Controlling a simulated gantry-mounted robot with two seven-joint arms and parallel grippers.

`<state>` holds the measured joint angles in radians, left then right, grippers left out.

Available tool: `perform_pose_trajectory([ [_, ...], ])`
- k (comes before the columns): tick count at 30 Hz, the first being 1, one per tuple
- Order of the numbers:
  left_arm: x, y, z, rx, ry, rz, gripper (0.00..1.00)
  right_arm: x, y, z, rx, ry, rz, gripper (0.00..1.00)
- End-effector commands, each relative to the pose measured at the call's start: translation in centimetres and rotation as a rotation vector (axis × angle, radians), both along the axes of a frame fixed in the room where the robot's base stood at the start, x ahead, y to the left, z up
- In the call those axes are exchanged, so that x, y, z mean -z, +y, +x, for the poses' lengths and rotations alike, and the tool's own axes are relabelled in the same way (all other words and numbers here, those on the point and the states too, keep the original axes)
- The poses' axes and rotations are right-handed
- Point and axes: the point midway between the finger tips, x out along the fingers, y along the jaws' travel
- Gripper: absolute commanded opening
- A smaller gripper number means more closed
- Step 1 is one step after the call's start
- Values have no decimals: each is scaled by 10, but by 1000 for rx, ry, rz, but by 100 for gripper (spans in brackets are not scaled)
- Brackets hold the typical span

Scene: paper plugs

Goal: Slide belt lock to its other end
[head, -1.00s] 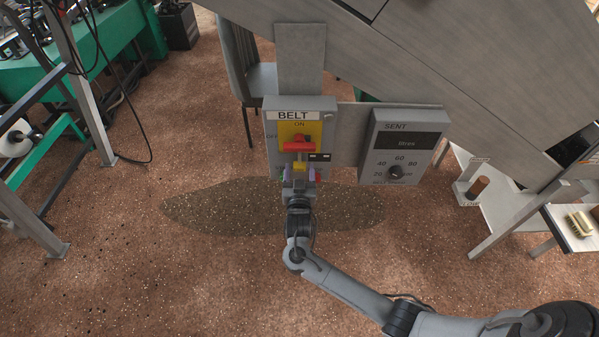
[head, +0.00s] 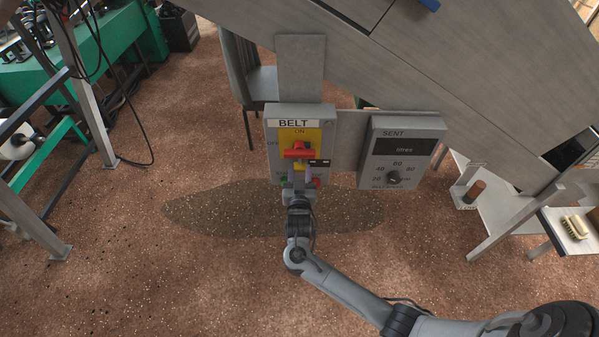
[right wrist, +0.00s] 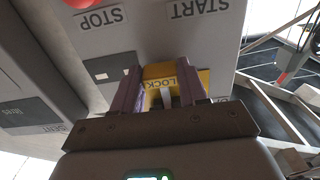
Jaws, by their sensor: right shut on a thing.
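The grey belt box (head: 271,160) hangs upright, with a red switch handle (head: 298,151) on a yellow plate. Below the handle is the yellow belt lock (head: 299,166), marked LOCK; it also shows in the right wrist view (right wrist: 160,72). My right gripper (head: 299,173) reaches up from below. Its two purple fingers are shut on the lock, one on each side, as the right wrist view (right wrist: 161,84) shows. A dark slot piece (head: 320,162) lies right of the lock in the head view. The fingers partly hide the lock. My left gripper is not in view.
A grey box with a dial (head: 393,177) hangs to the right of the belt box. Start and stop buttons sit low on the belt box; the red stop button (right wrist: 75,3) shows in the wrist view. A chair (head: 240,75) stands behind. Open floor lies below.

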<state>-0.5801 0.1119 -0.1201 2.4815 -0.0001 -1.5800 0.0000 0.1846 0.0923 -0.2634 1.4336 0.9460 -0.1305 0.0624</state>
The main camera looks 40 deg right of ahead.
Motion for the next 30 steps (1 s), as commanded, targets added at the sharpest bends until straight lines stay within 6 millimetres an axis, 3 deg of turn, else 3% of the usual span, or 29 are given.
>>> perform_pose_trajectory([
  [7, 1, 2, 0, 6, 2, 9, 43, -7, 0, 1, 0, -15, -7, 0],
  [8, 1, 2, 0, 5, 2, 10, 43, -7, 0, 1, 0, -16, -7, 46],
  [12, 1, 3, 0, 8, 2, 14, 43, -7, 0, 1, 0, -14, -7, 67],
  [23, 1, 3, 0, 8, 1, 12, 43, -4, 2, -1, 0, -9, -5, 68],
  [30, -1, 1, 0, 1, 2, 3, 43, -4, 20, -22, -2, -9, -2, 68],
])
